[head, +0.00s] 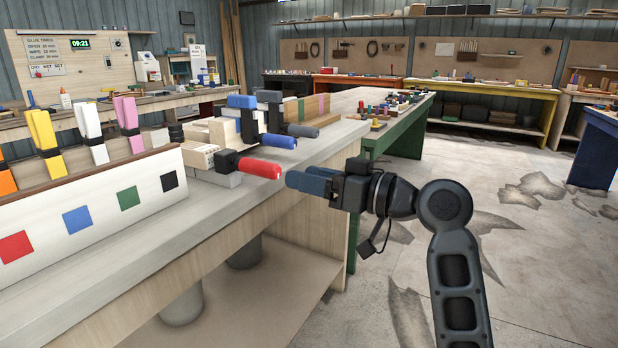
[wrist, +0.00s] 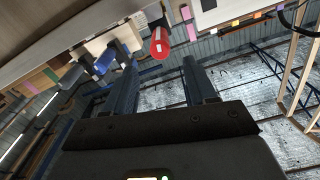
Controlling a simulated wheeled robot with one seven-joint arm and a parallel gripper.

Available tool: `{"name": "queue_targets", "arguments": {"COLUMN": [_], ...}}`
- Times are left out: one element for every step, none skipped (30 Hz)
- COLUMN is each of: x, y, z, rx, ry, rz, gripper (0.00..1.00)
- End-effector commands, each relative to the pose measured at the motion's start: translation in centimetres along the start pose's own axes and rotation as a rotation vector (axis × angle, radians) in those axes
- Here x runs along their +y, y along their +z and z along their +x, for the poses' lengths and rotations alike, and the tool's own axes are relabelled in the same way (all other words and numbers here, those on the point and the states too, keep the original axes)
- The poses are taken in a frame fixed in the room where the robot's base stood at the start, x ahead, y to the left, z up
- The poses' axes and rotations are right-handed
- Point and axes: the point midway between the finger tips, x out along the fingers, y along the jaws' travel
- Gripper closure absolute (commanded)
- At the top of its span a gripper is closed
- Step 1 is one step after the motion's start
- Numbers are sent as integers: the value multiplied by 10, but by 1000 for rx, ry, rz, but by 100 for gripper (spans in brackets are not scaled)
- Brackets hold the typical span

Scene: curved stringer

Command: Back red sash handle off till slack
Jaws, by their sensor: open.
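The red sash handle (head: 260,168) sticks out over the front edge of the pale workbench, on a dark clamp head beside a pale wooden block. In the wrist view the red handle (wrist: 160,43) shows end-on, just beyond the fingertips and between their lines. My gripper (head: 290,180) is open and empty, with its blue-grey fingers pointing at the handle's free end. A small gap seems to lie between them. In the wrist view my gripper (wrist: 159,64) has its two fingers well apart. Whether the clamp is tight or slack cannot be told.
A blue handle (head: 279,141) and a grey handle (head: 302,131) project from clamps just behind the red one. A white rack (head: 95,205) with coloured squares and spring clamps stands on the bench (head: 215,208) at left. The floor to the right is open.

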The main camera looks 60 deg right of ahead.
Motion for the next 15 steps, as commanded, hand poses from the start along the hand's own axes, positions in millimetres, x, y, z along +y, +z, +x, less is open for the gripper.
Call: {"name": "queue_targets", "arguments": {"x": [1,1,1,1,1,0,0,1,1,1,1,1,1,0,0], "y": [0,0,0,0,0,0,0,0,0,0,0,0,0,0,0], "z": [-4,-6,-10,-13,-16,-19,-22,-25,-28,-31,-33,-36,-37,-38,-40], "rx": [0,0,0,0,0,0,0,0,-1,0,0,0,0,0,0], "ry": [2,2,2,3,3,2,2,2,3,3,2,2,2,2,1], "rz": [0,0,1,0,0,0,0,0,0,0,1,1,0,0,0], "gripper": [44,44,44,44,44,44,44,44,44,44,44,44,44,44,44]}}
